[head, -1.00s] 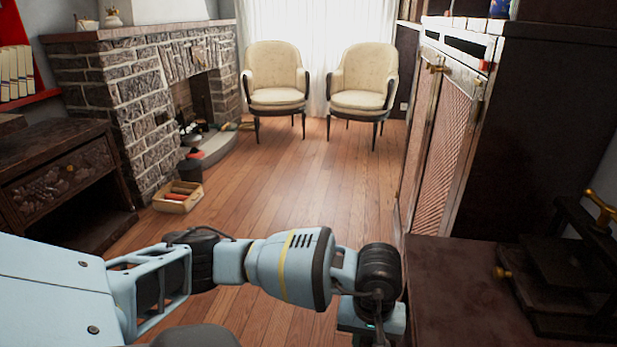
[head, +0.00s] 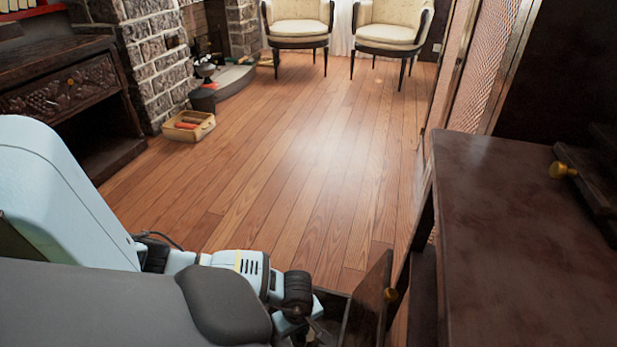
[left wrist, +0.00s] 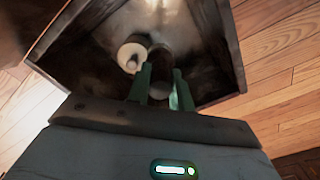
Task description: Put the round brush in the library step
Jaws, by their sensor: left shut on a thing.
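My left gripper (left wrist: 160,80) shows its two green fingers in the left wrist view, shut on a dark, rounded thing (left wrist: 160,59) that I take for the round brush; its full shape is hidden. The fingers reach into an open dark wooden box-shaped compartment (left wrist: 215,92), probably the drawer of the library step. In the head view its panel with a brass knob (head: 371,300) stands beside the dark wooden furniture. The left gripper itself is mostly hidden there, low in the picture. A pale round thing (left wrist: 131,56) lies in the compartment beside the brush.
A dark wooden top (head: 520,220) with brass-knobbed equipment fills the right. A small box with red things (head: 188,126) sits on the floor at the left, near the stone fireplace (head: 150,60). Two cream armchairs stand at the back. The wooden floor between is clear.

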